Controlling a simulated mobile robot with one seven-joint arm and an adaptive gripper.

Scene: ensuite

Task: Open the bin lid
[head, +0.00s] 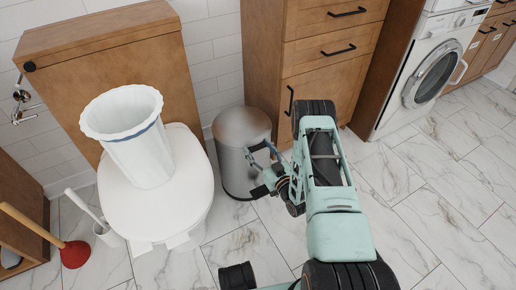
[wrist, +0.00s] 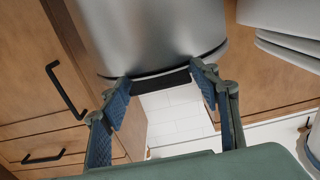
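The bin (head: 232,165) is a silver metal cylinder with a domed lid (head: 242,124) that looks shut. It stands on the floor between the toilet and the wooden cabinet. My gripper (head: 257,172) is at the bin's right front side, below the lid. In the wrist view, which is upside down, the bin (wrist: 155,30) fills the upper middle, with a dark band along its edge. The two fingers of my gripper (wrist: 162,82) are spread wide beside that edge, with nothing held between them. I cannot tell whether they touch the bin.
The toilet (head: 190,205) is close on the left, with a white wastebasket (head: 135,140) on its lid. The wooden cabinet (head: 325,75) stands behind right. A plunger (head: 73,253) and toilet brush (head: 105,232) are at far left. Marble floor (head: 450,200) is clear on the right.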

